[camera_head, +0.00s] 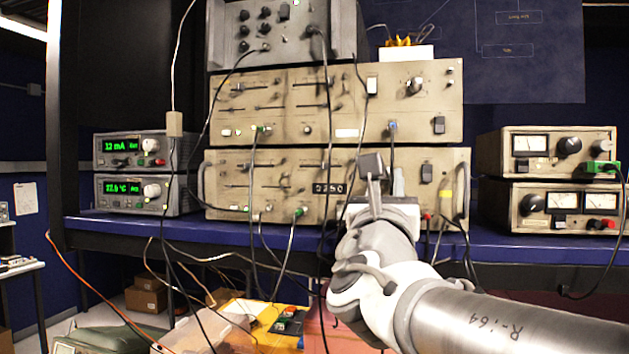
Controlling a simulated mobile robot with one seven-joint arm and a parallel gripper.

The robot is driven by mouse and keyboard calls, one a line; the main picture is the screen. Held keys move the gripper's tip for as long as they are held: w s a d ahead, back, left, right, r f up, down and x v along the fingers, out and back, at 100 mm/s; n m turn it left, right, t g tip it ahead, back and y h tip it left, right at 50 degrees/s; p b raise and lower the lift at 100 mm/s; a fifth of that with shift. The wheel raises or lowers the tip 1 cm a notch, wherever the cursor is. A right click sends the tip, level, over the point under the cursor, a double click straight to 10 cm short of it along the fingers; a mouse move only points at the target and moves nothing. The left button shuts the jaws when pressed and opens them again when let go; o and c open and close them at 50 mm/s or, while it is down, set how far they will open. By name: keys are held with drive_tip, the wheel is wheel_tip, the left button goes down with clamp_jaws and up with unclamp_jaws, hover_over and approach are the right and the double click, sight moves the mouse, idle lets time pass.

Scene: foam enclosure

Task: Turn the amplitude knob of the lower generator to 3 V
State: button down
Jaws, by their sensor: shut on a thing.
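The lower generator (290,168) is a worn beige box with sliders, sockets and a small dark counter display (330,188) reading about 0250. My gripper (372,163) is at the right half of its front panel, level with the upper part of the panel. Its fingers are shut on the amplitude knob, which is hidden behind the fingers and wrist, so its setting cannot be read. The upper generator (290,100) is a similar beige box directly above, with its own round knob (414,86) in plain view.
Cables hang across both generators' fronts, some close to my gripper. Two meters with green readouts (125,146) stand at the left. Beige needle-meter units (548,150) are stacked at the right. The blue shelf edge (120,226) runs below.

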drive_tip(key=shift+f+m+b, duration=0.1)
drive_tip(key=shift+m+b, duration=0.3)
drive_tip(key=shift+b, duration=0.15)
drive_tip(key=shift+f+m+g+h+b, duration=0.1)
drive_tip(key=shift+m+g+h+b, duration=0.2)
drive_tip(key=shift+m+h+b, duration=0.55)
drive_tip(key=m+h+b, duration=0.1)
drive_tip(key=m+b, duration=0.1)
drive_tip(key=m, duration=0.1)
drive_tip(key=shift+a+m+g+b, duration=0.15)
drive_tip(key=shift+m+g+b, duration=0.1)
drive_tip(key=shift+g+b, duration=0.15)
drive_tip(key=m+g+h+b, duration=0.1)
drive_tip(key=m, duration=0.1)
drive_tip(key=m+b, duration=0.1)
drive_tip(key=m, duration=0.1)
drive_tip(key=shift+w+a+r+g+h, duration=0.1)
drive_tip(key=shift+a+r+g+h, duration=0.1)
drive_tip(key=shift+g+h, duration=0.2)
drive_tip(key=shift+r+m+g+h+b, duration=0.15)
drive_tip(key=shift+m+g+b, duration=0.15)
drive_tip(key=shift+m, duration=0.55)
drive_tip(key=shift+r+m+g+h+b, duration=0.1)
drive_tip(key=shift+m+g+b, duration=0.15)
drive_tip(key=shift+m, duration=0.6)
drive_tip(key=c, duration=0.7)
unclamp_jaws()
